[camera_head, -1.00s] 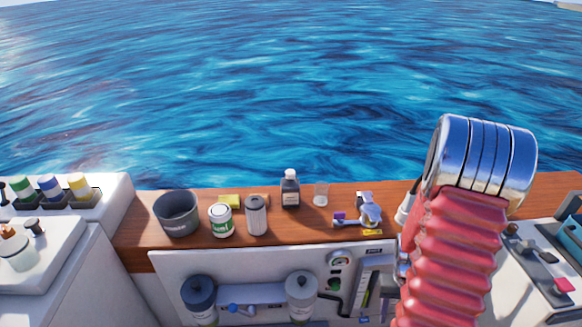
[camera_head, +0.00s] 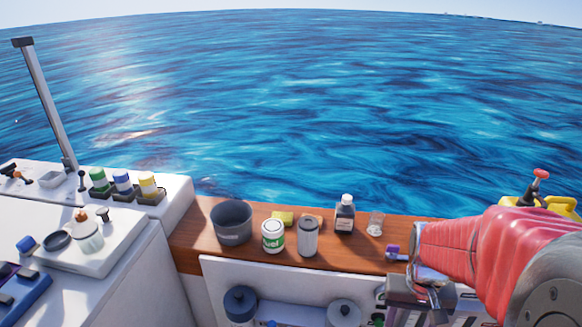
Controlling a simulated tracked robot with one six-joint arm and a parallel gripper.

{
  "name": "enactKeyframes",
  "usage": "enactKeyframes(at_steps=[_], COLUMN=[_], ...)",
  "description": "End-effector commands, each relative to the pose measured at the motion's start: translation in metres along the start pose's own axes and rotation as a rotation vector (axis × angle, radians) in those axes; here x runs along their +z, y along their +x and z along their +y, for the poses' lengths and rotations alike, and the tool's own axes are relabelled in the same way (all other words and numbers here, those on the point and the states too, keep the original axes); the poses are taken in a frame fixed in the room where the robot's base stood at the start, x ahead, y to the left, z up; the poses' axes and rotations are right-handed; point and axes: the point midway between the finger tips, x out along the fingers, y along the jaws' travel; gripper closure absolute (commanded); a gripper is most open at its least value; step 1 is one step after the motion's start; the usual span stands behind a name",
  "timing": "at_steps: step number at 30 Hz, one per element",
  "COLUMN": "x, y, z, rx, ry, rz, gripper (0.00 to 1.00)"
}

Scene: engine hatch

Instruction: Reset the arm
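My arm, with its red ribbed sleeve and grey joint, reaches in from the right edge in the head view. My gripper (camera_head: 420,292) seems to be the grey metal part at the sleeve's left end, low over the right part of the wooden shelf (camera_head: 190,243). Its fingers cannot be made out clearly, and whether it holds anything cannot be told. The arm hides the right end of the shelf.
A yellow sponge (camera_head: 283,218) lies behind. Coloured-cap bottles (camera_head: 122,183) stand left. Open water lies beyond.

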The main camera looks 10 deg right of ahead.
Motion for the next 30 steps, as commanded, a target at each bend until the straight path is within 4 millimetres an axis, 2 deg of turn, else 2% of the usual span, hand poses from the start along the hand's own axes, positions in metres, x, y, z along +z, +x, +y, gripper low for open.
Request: enactKeyframes(at_steps=[3,15,30], x=[0.008,0.034,0.064], y=[-0.020,-0.079,-0.155], z=[-0.017,-0.065,-0.116], rx=[-0.010,-0.052,-0.122], ry=[-0.031,-0.147,-0.335], rz=[0.039,0.202,0.476], gripper=[0.47,0.47,0.47])
